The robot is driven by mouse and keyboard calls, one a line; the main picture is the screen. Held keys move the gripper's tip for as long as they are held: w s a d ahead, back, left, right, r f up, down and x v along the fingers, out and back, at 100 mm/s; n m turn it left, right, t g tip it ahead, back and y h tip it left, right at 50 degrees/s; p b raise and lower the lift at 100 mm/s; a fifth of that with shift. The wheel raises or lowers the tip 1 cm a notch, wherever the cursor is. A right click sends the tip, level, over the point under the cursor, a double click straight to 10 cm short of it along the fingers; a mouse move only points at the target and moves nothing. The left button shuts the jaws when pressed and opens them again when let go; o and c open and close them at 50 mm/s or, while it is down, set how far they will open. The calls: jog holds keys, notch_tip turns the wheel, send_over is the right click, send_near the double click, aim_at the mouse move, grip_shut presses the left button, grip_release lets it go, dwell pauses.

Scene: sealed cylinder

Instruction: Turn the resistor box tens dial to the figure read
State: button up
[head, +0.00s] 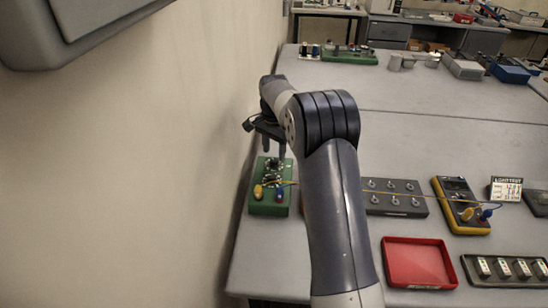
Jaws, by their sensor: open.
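A green box (268,205) with dark, white-marked dials (273,166) on its top, which looks like the resistor box, stands at the left edge of the bench. A yellow plug and a blue plug sit in its near end. My gripper (275,151) points down over the far part of this box, with its two fingers apart and open. I cannot tell whether the fingers touch a dial. The dial figures are too small to read. A yellow multimeter (461,203) with leads plugged in lies at right.
A grey box with several knobs (394,199) lies right of my arm, with a yellow lead crossing it. A red tray (418,263) and a dark rack of small modules (507,269) are nearer. The wall is close on the left. The bench behind is largely clear.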

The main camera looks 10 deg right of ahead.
aim_at(274, 160)
notch_tip(274, 160, up, 7)
jog(key=shift+r, duration=0.2)
dwell(0.3)
notch_tip(274, 160, down, 11)
jog(key=shift+r+p, duration=0.1)
jog(key=shift+p, duration=0.35)
jog(key=shift+n, duration=0.3)
